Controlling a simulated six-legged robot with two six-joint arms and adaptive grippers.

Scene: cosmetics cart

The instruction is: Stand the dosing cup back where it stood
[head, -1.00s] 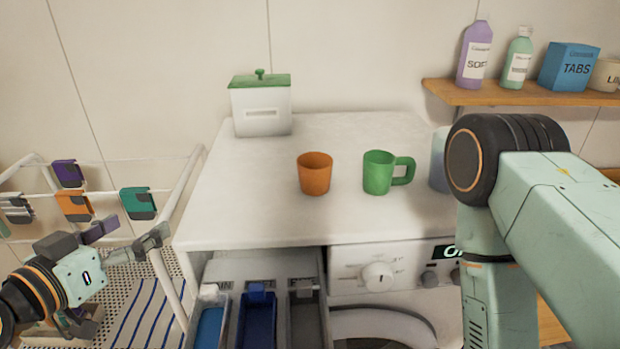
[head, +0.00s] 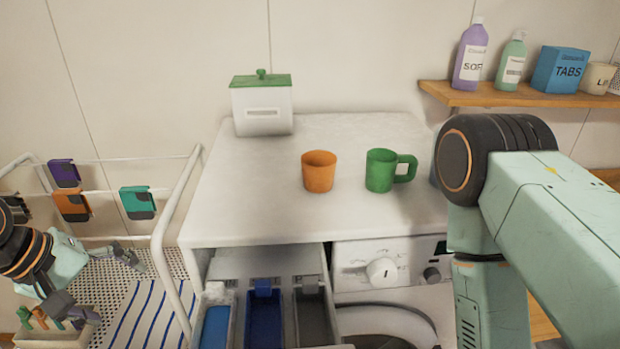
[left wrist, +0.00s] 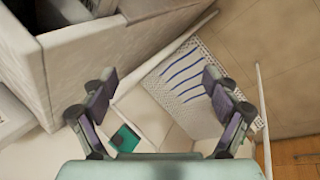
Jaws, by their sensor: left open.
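An orange cup (head: 319,172) without a handle stands upright on the white washing-machine top (head: 250,205). A green cup with a handle (head: 380,171) stands upright to its right; the frames do not tell which of them is the dosing cup. My left gripper (head: 108,287) is at the lower left, well away from both cups, over the drying-rack side. In the left wrist view its fingers (left wrist: 160,78) are spread with nothing between them. My right arm fills the right side; its gripper is out of view.
A detergent drawer (head: 262,265) with blue and grey compartments is pulled out below the top. A white box with a green lid (head: 262,108) stands at the back. A white rack (head: 175,205) with coloured clips and a striped cloth (head: 150,315) are left. A shelf (head: 520,97) holds bottles.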

